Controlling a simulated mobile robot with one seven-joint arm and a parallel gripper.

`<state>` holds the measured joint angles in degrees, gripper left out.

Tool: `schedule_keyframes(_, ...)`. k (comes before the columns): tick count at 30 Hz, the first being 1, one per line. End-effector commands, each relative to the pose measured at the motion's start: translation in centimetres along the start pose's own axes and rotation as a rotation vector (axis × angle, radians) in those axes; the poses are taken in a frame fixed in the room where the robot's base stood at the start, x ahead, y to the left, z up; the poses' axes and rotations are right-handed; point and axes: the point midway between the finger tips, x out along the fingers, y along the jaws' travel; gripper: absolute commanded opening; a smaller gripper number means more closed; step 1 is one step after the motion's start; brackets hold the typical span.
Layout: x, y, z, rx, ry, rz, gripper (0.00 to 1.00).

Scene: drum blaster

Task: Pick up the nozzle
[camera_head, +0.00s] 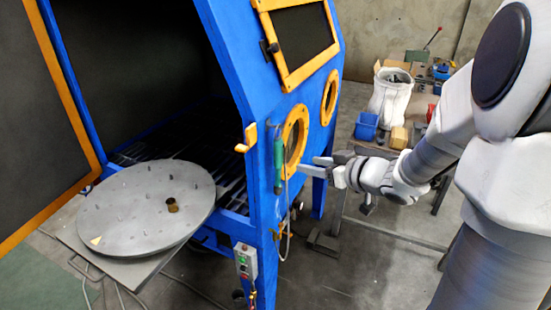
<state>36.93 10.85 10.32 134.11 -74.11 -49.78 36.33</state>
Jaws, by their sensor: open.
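A slim green tool (278,162) with a thin tip hangs upright on the outside of the blue cabinet; it looks like the nozzle. A pale hose runs down below it. My gripper (310,165) is just to its right, with its fingers pointing left toward it. The fingers are apart and nothing shows between them. A small gap seems to separate the fingertips from the tool, but the depth is hard to tell.
The blue blast cabinet (262,215) has yellow-rimmed ports beside the tool. Its door stands open at left, with a round grey turntable (140,205) out front. A control box (245,262) sits low on the cabinet. A cluttered bench and white sack (390,98) stand behind.

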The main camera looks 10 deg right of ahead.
Motion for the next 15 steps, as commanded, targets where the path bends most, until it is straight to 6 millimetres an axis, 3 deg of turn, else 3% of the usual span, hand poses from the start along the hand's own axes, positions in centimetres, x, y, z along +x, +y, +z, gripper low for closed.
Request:
schedule_keyframes(3, 2.9, -0.1, 0.3, -0.001, 0.000, -0.004, 0.50)
schedule_keyframes(9, 6.8, 0.0, 0.2, -0.002, 0.000, -0.002, 0.50)
schedule_keyframes(15, 8.4, 0.0, 0.0, -0.002, -0.001, 0.001, 0.50)
